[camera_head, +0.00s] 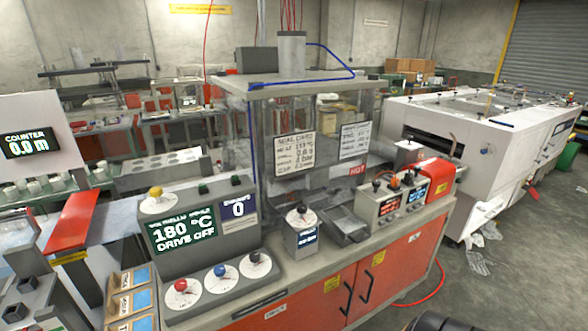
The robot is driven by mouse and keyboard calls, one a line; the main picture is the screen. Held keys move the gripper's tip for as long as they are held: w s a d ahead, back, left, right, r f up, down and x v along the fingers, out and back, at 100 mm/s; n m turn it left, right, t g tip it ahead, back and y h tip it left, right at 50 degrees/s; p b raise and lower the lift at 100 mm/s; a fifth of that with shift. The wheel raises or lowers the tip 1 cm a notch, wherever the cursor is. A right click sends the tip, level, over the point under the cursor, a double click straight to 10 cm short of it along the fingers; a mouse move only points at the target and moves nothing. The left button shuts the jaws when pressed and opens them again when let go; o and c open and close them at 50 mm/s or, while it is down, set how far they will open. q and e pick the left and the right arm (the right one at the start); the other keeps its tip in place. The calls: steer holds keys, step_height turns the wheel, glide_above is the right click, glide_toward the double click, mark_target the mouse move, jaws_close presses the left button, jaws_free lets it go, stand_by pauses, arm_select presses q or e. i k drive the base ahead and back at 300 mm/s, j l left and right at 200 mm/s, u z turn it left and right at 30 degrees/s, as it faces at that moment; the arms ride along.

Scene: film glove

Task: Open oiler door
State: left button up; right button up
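No label that I can read says oiler, so I cannot tell which door it is. An orange cabinet front with two doors, a left door (312,304) and a right door (398,262), sits under the grey worktop. Both look shut. Upright black handles, one on the left door (347,299) and one on the right door (367,287), stand close together. Above the worktop is a clear-walled enclosure (305,185) with handwritten sheets. Neither gripper can be made out. A dark curved shape cut off at the bottom right edge may be part of my arm.
A control console (190,235) reading 180 °C and "drive off" stands on the worktop, with several knobs. A smaller knob box (390,205) is to its right. A large white machine (490,150) stands behind right. A red hose (432,290) lies on open floor.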

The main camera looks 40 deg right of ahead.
mark_target(383, 273)
steer(key=z, duration=2.45)
